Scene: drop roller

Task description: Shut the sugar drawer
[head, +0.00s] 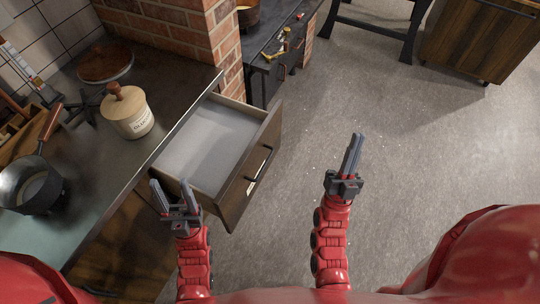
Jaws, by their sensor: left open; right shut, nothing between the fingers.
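An open drawer (211,137) sticks out from the counter's front, and its pale inside looks empty. Its dark wooden front (238,188) carries a black bar handle (260,168). My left gripper (174,186) is open at the drawer's near side, by its near corner; I cannot tell whether it touches the drawer. My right gripper (356,140) is shut and empty, over the floor to the right of the drawer front and apart from it.
The dark counter (95,170) holds a cream jar with a wooden lid (127,114), a pot (30,184) and a round wooden board (105,64). A brick pillar (224,50) and a dark bench (270,70) stand beyond the drawer. The floor (430,150) at right is clear.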

